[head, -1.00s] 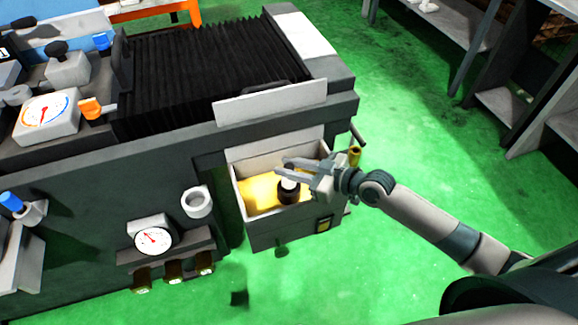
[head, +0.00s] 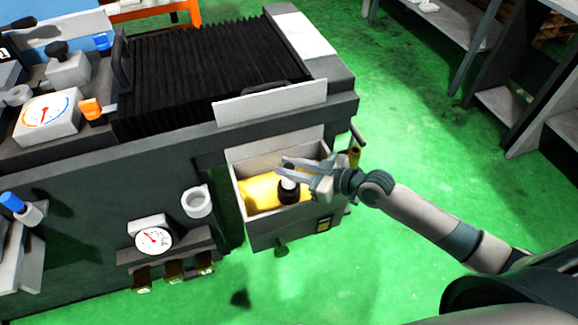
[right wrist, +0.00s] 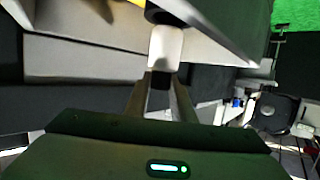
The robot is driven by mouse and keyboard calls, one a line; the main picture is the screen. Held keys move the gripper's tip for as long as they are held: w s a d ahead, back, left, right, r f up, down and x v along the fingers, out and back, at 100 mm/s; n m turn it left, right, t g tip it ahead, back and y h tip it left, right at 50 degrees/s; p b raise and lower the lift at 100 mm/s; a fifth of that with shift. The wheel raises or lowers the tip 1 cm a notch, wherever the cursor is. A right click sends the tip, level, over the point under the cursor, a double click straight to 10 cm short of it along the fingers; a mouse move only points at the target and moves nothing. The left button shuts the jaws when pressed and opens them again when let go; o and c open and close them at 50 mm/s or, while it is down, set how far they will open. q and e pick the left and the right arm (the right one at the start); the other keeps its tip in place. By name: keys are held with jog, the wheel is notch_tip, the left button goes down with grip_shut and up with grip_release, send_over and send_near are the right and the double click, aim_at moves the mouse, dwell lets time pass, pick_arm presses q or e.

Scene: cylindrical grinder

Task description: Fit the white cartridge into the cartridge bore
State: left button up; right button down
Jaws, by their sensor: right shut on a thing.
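My right gripper (head: 285,167) reaches over the open grey box at the machine's lower right. It is shut on the white cartridge (head: 289,183), which shows as a short pale piece below the fingers. In the right wrist view the white cartridge (right wrist: 166,47) stands out beyond the two fingers (right wrist: 162,92). A black round collar (head: 289,194) lies directly below the white piece in the box. I cannot tell whether this collar is the cartridge bore or how deep the cartridge sits in it. My left gripper is not in view.
The open box (head: 262,230) has grey walls and a yellow inside. A pale panel (head: 270,103) stands above it on the machine edge. A white ring (head: 196,202) and a dial gauge (head: 153,239) sit to the left. The green floor (head: 400,130) to the right is clear.

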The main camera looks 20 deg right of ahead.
jog(key=shift+f, duration=0.1)
jog(key=shift+f+b, duration=0.5)
jog(key=shift+b, duration=0.05)
jog(key=shift+f+b, duration=1.9)
jog(key=shift+f, duration=0.35)
jog(key=c, duration=1.4)
grip_release()
jog(key=shift+c, duration=0.2)
jog(key=v, duration=1.7)
jog(key=shift+s+b, duration=0.2)
jog(key=shift+b, duration=0.2)
